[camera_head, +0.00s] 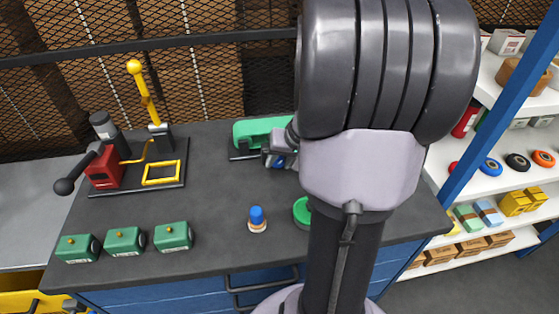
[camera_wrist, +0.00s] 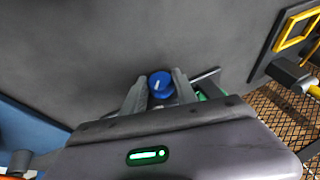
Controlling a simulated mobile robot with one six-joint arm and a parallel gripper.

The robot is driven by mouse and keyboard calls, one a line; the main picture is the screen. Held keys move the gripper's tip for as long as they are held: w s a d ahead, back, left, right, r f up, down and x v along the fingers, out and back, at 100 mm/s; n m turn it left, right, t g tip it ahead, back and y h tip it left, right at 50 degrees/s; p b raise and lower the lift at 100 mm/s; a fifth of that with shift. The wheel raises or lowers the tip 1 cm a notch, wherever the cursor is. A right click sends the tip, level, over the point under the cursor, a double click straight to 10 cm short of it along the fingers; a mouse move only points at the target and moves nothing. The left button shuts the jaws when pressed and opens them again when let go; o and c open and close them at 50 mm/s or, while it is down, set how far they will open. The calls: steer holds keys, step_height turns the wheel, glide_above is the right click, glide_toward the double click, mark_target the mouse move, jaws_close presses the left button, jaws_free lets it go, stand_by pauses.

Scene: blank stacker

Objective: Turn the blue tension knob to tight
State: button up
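The blue tension knob (camera_wrist: 160,84) shows in the wrist view with a white pointer line on its top face. My gripper (camera_wrist: 159,88) has one finger on each side of it, close against its edges. I cannot tell whether the fingers press on the knob or stand just clear of it. In the head view my gripper (camera_head: 280,158) is low at the front of a green device (camera_head: 258,130), and my arm hides much of that area. The marks for tight are not visible.
A blue-topped peg (camera_head: 257,217) and a green round piece (camera_head: 302,211) stand on the dark worktop (camera_head: 215,190). Several green blocks (camera_head: 124,241) line its front left. A lever press (camera_head: 150,125) stands at back left. Shelves (camera_head: 510,160) are at right, behind a blue post.

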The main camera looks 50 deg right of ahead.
steer(key=shift+o, duration=0.7)
steer(key=shift+s+r, duration=0.1)
steer(key=shift+r, duration=0.05)
steer(key=p+v, duration=0.7)
steer(key=v, duration=1)
steer(key=shift+p, duration=0.35)
